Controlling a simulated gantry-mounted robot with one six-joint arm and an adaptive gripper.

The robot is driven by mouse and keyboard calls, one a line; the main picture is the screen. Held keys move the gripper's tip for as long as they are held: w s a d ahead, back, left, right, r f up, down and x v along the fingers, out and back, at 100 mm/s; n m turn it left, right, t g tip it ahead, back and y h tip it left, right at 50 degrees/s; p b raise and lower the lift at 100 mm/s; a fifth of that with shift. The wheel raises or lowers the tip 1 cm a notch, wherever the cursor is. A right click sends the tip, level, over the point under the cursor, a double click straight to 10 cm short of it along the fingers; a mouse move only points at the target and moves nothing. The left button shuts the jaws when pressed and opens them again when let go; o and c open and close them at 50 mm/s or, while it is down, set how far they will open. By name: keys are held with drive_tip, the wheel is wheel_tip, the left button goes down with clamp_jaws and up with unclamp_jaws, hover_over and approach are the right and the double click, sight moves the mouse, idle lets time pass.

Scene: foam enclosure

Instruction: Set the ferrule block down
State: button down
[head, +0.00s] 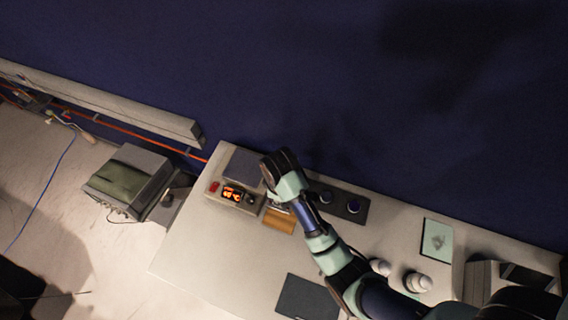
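My gripper (278,168) is the dark end of my arm. It hangs over the back of the white table, just right of the dark top plate of a box with a lit orange display. Its fingertips are too small and dark to tell open from shut. I cannot make out a ferrule block for certain, in the gripper or elsewhere. An orange-brown block or panel (279,221) sits on the table beneath my wrist, partly covered by it. I cannot tell whether that is the ferrule block.
The display box (234,192) has a red part at its left. A dark panel with round wells (340,201) lies right of my wrist. The table's front left (205,250) is clear.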

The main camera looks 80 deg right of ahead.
drive_tip(key=shift+w+f+b, duration=0.1)
drive_tip(key=shift+f+b, duration=3.7)
drive_tip(key=shift+f, duration=6.25)
drive_tip(key=shift+f, duration=0.15)
drive_tip(key=c, duration=0.9)
unclamp_jaws()
